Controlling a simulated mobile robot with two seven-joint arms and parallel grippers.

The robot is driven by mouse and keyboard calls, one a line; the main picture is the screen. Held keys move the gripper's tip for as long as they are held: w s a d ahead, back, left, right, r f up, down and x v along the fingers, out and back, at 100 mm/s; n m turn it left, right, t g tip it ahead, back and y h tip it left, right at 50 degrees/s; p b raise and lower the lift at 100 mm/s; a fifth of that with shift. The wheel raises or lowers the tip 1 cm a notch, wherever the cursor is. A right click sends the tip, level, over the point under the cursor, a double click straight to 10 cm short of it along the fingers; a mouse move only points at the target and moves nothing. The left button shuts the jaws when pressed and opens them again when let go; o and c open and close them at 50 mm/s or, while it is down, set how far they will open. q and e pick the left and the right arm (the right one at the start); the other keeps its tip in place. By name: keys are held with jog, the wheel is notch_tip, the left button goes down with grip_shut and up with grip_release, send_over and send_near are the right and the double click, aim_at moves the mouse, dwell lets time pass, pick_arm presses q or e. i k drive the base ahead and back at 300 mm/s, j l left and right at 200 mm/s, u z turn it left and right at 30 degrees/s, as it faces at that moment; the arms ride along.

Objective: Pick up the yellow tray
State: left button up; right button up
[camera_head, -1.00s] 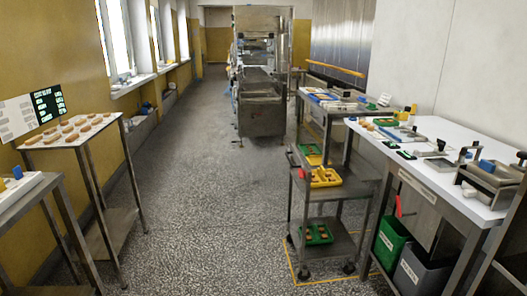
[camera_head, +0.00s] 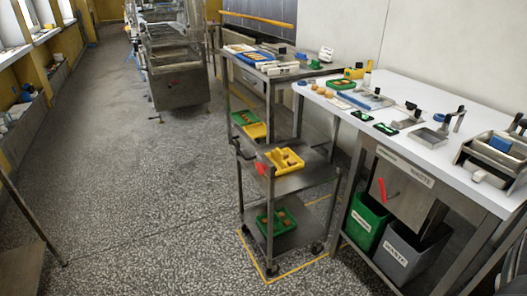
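A yellow tray (camera_head: 284,160) with brown pieces in it sits on the middle shelf of the metal cart, right of the picture's middle. A second yellow tray (camera_head: 257,131) lies farther back, beside a green tray (camera_head: 243,117). Neither of my grippers shows in the head view, so I cannot see their state. The yellow trays are some way ahead of me and nothing holds them.
The cart's lower shelf (camera_head: 286,238) bears another green tray (camera_head: 278,221). A white-topped table (camera_head: 410,145) stands right of the cart, with green and grey bins (camera_head: 411,255) below. A large metal machine (camera_head: 175,70) stands farther back. The speckled floor (camera_head: 130,190) at left is open.

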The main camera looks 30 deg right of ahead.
aim_at(285, 160)
jog(key=i+j+z, duration=0.2)
jog(key=i, duration=0.45)
jog(key=i+z, duration=0.2)
jog(key=i, duration=0.45)
jog(key=i+j+z, duration=0.2)
jog(key=i+z, duration=0.2)
jog(key=i+j+z, duration=0.25)
jog(key=z, duration=0.2)
jog(key=i+j+z, duration=0.25)
jog(key=j+z, duration=0.15)
jog(key=i+j+z, duration=0.2)
jog(key=j+z, duration=0.25)
